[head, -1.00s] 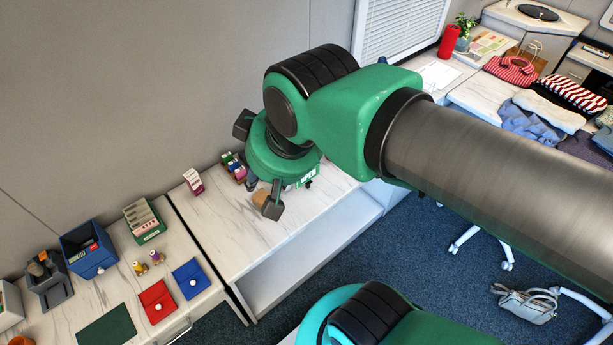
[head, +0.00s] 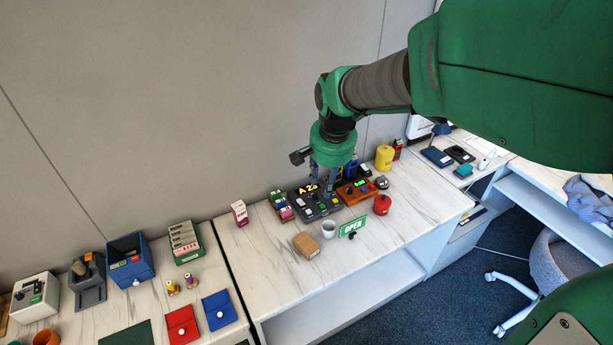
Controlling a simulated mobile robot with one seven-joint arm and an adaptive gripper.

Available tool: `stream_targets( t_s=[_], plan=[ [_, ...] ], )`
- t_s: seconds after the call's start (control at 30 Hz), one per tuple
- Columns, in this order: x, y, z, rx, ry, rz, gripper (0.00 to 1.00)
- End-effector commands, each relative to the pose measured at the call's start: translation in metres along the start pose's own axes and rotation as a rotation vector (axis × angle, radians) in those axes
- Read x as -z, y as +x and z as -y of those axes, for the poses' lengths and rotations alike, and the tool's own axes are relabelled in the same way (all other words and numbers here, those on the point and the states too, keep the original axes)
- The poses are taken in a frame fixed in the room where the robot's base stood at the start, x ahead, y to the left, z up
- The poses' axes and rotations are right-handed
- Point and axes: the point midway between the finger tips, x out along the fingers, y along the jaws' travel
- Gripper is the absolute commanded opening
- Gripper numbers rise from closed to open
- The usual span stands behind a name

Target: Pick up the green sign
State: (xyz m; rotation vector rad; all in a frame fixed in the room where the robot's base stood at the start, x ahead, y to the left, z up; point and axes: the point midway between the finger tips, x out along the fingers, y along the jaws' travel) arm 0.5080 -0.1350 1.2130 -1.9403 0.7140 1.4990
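The green sign (head: 352,226), lettered "OPEN" in white, stands on the white marbled counter (head: 262,252) near its front edge, just right of a white cup. My gripper (head: 326,188) points down over the back of the counter, behind the sign and apart from it. Its fingers are close to the dark device with a lit display. Two fingers show with a gap between them and nothing visible in it. The arm does not cover the sign.
The white cup (head: 329,230) and a cardboard box (head: 306,245) stand left of the sign, a red canister (head: 382,204) right of it. Behind are the dark device (head: 318,206) and an orange device (head: 356,191). A yellow canister (head: 384,157) stands farther back.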

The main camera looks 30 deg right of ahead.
Motion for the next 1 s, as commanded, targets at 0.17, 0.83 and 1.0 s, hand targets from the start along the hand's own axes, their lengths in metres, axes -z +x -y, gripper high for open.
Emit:
stream_targets(
  t_s=[0.17,0.83,1.0],
  plan=[
    [0.036,0.047,-0.013,-0.039,0.154,0.038,0.32],
    [0.125,0.229,-0.095,-0.177,0.689,0.139,0.32],
    [0.131,0.248,-0.105,-0.19,0.744,0.146,0.32]
  ],
)
